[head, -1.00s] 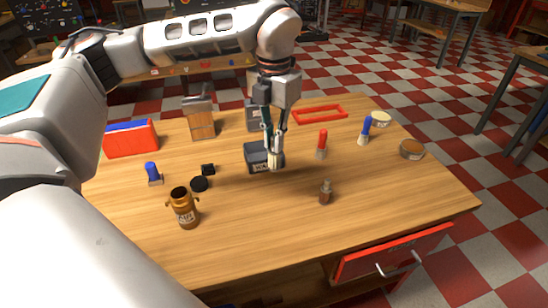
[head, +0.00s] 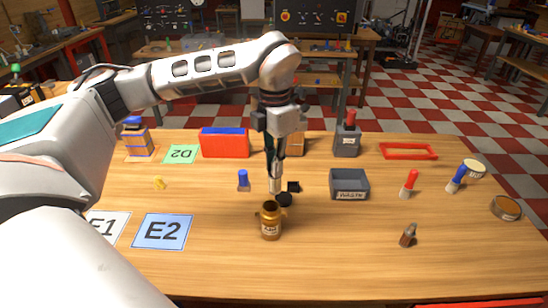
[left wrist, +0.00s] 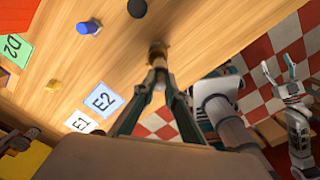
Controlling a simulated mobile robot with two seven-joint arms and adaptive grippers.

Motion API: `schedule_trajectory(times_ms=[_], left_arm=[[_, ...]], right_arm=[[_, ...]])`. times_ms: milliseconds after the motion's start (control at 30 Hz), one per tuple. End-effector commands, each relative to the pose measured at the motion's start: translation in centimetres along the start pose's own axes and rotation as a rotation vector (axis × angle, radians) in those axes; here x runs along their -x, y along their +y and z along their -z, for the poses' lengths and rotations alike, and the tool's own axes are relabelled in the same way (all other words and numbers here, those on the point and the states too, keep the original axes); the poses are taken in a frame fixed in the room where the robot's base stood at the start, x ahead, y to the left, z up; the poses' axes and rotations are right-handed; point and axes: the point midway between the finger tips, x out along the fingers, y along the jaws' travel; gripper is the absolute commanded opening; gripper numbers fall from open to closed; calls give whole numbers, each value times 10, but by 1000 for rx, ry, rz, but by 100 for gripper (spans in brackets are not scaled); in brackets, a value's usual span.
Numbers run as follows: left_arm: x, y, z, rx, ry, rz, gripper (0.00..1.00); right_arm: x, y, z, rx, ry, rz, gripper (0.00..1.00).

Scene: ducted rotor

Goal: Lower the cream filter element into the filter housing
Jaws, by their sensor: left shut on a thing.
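The filter housing (head: 270,222) is a brass-coloured, open-topped jar with side lugs and a label, upright on the table in the head view. My left gripper (head: 276,187) points down just above it, shut on the cream filter element (head: 275,184), which is mostly hidden by the fingers. I cannot tell whether the element's lower end is inside the housing mouth. In the left wrist view the left fingertips (left wrist: 159,63) come together over the brown housing (left wrist: 158,49). My right gripper (left wrist: 280,68) shows at the right there, fingers apart and empty, away from the table.
A grey bin (head: 349,185) is to the right. The E2 card (head: 162,231) lies left; table around the housing's front is clear.

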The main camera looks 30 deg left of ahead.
Motion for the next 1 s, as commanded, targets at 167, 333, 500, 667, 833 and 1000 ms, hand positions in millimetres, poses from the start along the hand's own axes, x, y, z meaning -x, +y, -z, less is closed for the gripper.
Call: schedule_trajectory(times_ms=[167,333,500,667,833,1000], left_arm=[[-1,0,0,-19,0,0,0],[-1,0,0,-19,0,0,0],[-1,0,0,-18,0,0,0],[-4,0,0,-19,0,0,0],[-14,0,1,-19,1,0,0],[-28,0,0,-18,1,0,0]], right_arm=[[2,2,0,-7,-3,-6,60],[1,4,0,-8,-3,-9,60],[2,4,0,-8,-4,-9,60],[1,3,-2,-4,-3,-6,60],[-2,-2,-2,3,5,5,60],[-5,-6,1,5,22,12,60]])
